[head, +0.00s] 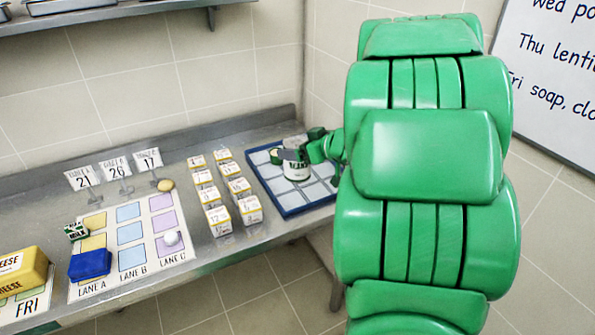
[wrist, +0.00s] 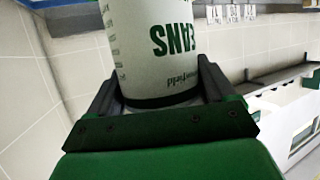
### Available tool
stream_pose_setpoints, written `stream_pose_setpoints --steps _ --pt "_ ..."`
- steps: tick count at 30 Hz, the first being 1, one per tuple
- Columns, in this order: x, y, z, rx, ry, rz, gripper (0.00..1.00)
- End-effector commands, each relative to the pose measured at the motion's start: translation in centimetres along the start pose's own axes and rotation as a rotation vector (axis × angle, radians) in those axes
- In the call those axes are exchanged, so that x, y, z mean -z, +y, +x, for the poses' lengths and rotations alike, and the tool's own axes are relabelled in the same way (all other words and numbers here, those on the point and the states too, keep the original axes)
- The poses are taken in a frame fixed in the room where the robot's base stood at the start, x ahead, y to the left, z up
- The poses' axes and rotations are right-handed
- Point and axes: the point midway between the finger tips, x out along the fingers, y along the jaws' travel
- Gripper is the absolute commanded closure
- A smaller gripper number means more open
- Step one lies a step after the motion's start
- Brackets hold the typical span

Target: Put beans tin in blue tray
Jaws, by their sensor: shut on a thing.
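The blue tray (head: 290,211) has a pale grid of compartments and lies at the right end of the counter. I cannot tell whether the tin touches the tray floor.
Several small numbered boxes (head: 218,215) stand in two rows left of the tray. Yellow cheese blocks (head: 22,272) sit far left. A wall rises behind.

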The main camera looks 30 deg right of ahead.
Motion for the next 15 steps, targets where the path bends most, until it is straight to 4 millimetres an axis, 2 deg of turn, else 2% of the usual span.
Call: stream_pose_setpoints --steps 3,8,15 --pt "-0.7 0.9 -1.2 -0.012 0.0 0.004 0.67" --pt "-1.2 1.4 -2.0 -0.017 0.0 0.006 0.67" --pt "-1.4 2.5 -0.9 -0.014 0.003 0.005 0.67"
